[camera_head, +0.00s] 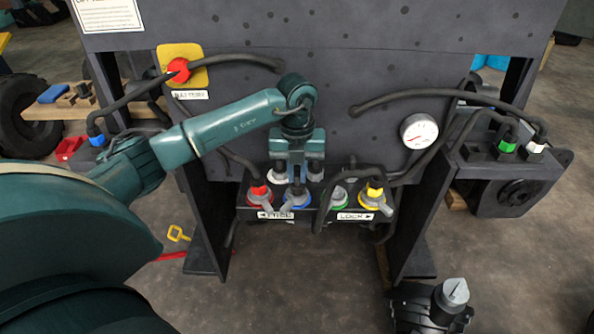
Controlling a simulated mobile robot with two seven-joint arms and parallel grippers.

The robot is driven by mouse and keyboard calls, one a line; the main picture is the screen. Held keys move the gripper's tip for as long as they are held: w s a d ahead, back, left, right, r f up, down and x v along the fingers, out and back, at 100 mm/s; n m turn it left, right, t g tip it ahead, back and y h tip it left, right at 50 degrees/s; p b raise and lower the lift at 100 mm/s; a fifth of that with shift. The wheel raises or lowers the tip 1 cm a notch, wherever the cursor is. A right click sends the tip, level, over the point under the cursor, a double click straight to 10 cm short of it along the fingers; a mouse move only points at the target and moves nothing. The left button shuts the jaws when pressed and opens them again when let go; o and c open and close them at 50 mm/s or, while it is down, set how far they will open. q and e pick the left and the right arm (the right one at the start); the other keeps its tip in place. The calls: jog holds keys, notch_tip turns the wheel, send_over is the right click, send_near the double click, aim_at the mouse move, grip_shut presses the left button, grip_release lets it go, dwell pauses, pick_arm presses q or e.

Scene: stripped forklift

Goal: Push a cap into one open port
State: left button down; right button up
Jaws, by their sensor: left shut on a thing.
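My left gripper (296,178) points down at the port block (248,214) and is shut on a small dark piece; its fingers hide most of it, so I cannot tell whether it is a cap. It is right above the blue-ringed port (296,201); whether the piece touches the port is unclear. The red port (259,197) is to the left, with a red-collared hose end. The green port (339,199) shows a grey top, partly behind a hose. The yellow port (375,197) has a hose end.
Black hoses (410,94) loop across the grey panel (350,65) on both sides. A pressure gauge (419,131) sits right of the gripper. A red knob on a yellow plate (183,68) is upper left.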

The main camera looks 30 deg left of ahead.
pick_arm(q)
jog(key=shift+f+b, duration=0.45)
jog(key=shift+f, duration=0.3)
dwell(0.4)
jog(key=c, duration=1.3)
grip_release()
jog(key=shift+c, duration=0.2)
